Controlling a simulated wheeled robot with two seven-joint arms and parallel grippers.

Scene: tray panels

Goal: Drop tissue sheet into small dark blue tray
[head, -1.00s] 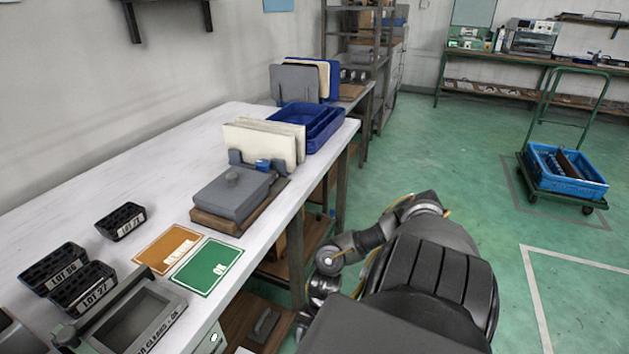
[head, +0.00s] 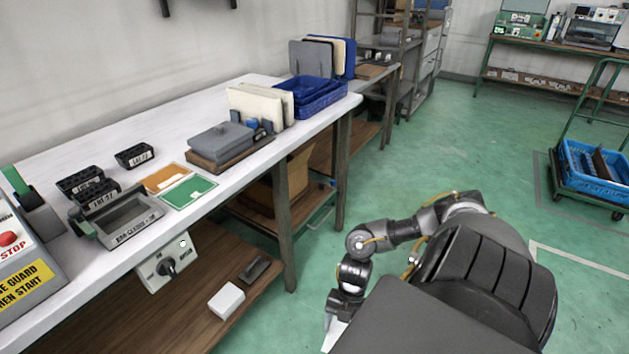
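Dark blue trays (head: 322,104) sit together at the far end of the white table; I cannot tell which is the small one. One arm of mine, apparently the left, bends down left of my dark body. Its gripper (head: 331,318) is at the bottom edge, low beside the table and well short of the trays. A white patch (head: 335,338) shows at its tip, cut off by the frame and my body. I cannot tell whether this is the tissue sheet, or whether the fingers are closed. My other gripper is out of view.
Upright cream panels (head: 257,107) stand before the trays, with a grey lidded block (head: 221,140) nearer. Green (head: 189,191) and orange cards, black bins and a control box (head: 20,262) fill the near table. A white block (head: 226,300) lies on the lower shelf. Green floor is open rightward.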

